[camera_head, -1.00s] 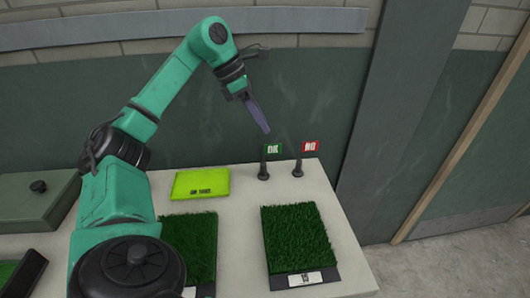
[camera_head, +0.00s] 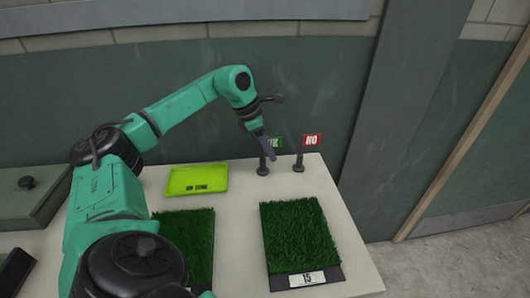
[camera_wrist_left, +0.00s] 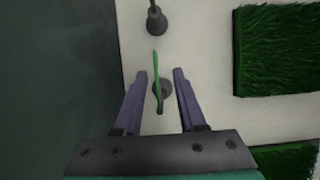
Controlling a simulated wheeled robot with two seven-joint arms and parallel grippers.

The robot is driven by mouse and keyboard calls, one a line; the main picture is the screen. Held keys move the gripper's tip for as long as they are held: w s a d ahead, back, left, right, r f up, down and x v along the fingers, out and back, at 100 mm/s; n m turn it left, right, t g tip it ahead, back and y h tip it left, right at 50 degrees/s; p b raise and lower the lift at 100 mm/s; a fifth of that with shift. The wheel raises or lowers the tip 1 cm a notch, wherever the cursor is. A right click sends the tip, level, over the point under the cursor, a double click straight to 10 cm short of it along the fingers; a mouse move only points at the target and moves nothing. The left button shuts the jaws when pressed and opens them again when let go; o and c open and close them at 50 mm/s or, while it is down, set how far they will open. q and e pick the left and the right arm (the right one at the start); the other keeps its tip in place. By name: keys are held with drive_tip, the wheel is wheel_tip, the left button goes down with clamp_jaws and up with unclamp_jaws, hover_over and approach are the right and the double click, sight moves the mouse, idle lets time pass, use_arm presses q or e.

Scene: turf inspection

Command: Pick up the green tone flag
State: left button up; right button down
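The green flag (camera_head: 275,142), with "OK" lettering partly hidden by my gripper, stands upright on a dark round base (camera_head: 263,170) at the back of the table. My left gripper (camera_head: 268,153) is lowered at the flag. In the left wrist view the gripper (camera_wrist_left: 159,82) is open, and the green flag (camera_wrist_left: 157,80) shows edge-on between its two fingers, with a gap on each side. The red "NO" flag (camera_head: 312,140) stands just right of it, and a dark base (camera_wrist_left: 157,20) shows beyond the fingers. My right gripper is not in view.
A yellow-green tray (camera_head: 197,191) lies left of the flags. Two turf samples (camera_head: 297,232) (camera_head: 190,240) lie in front, the right one labelled 15. A green box (camera_head: 30,208) stands far left. A wall rises close behind the table (camera_head: 235,205).

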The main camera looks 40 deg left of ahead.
use_arm(q)
clamp_jaws()
idle(1.4)
